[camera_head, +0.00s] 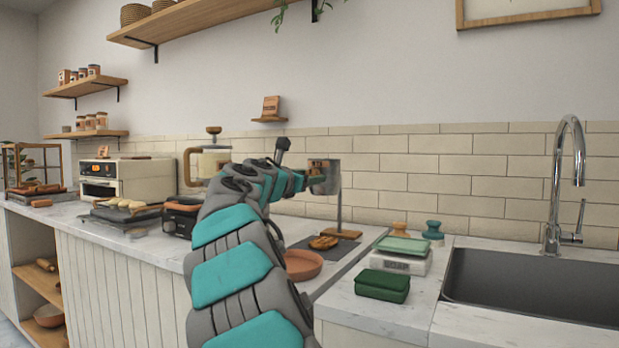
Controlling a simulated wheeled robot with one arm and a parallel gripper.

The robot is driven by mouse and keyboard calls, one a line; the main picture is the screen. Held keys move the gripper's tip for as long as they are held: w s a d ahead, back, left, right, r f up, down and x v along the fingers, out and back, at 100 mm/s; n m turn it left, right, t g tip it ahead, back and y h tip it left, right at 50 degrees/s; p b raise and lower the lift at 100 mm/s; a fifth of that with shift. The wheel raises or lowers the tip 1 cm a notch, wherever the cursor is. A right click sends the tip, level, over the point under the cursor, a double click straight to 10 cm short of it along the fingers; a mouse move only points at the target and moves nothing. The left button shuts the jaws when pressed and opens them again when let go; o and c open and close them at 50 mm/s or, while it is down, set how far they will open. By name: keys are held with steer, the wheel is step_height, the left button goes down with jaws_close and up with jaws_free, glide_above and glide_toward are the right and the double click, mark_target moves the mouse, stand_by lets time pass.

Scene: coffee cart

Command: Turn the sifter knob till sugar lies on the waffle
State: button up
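The sifter (328,178) is a metal cylinder held on an upright stand above a dark mat (345,247). The brown waffle (323,242) lies on the mat below it, and no white shows on it at this size. My teal and grey arm reaches up from the bottom of the picture, and its end with my gripper (303,176) is at the left side of the sifter. My own wrist covers the fingers and the knob, so I cannot tell whether they touch or whether the fingers are shut.
A terracotta dish (303,264) sits on the counter right of my arm. A glass jar (206,164), an oven (128,178) and a waffle iron (181,215) are at the left.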

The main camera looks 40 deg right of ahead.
jaws_close()
steer(key=shift+m, duration=0.3)
